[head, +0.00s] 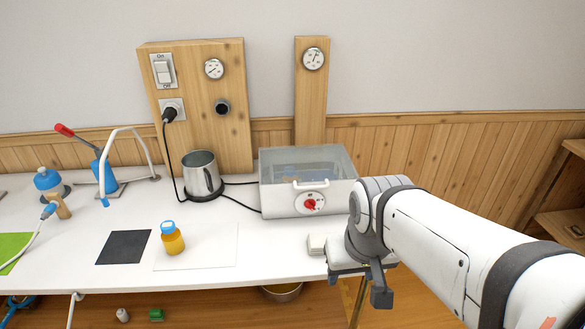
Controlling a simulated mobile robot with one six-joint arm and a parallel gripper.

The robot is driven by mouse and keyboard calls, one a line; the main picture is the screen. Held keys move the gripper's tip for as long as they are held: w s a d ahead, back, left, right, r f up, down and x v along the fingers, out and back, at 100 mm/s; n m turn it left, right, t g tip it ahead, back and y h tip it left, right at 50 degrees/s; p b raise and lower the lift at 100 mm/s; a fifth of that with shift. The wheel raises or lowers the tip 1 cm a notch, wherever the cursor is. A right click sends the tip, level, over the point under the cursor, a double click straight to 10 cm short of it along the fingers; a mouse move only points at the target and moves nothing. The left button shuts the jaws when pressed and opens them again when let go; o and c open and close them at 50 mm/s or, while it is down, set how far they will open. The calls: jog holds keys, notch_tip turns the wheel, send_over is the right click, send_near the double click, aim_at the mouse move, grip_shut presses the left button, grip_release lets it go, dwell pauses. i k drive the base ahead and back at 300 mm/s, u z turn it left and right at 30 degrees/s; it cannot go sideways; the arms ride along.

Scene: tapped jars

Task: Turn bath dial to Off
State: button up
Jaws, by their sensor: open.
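The water bath (276,196) is a white box with a clear lid and a front handle, standing at the right end of the white bench. Its red dial (310,204) sits on a round white plate on the front face. The marks around the dial are too small to read, so I cannot tell its setting. My gripper (358,283) is open and empty at the bench's front right edge, below and to the right of the dial and apart from it. My arm hides part of the bath's right side.
A small pale block (316,244) lies between the bath and my gripper. An orange jar with a blue cap (172,238) stands on a white sheet (215,248). The bench before the dial is mostly clear.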

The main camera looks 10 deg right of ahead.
aim_at(310, 204)
jog(key=z, duration=2.4)
jog(key=k, duration=1.35)
jog(key=u, duration=1.15)
jog(key=i, duration=1)
jog(key=u, duration=0.1)
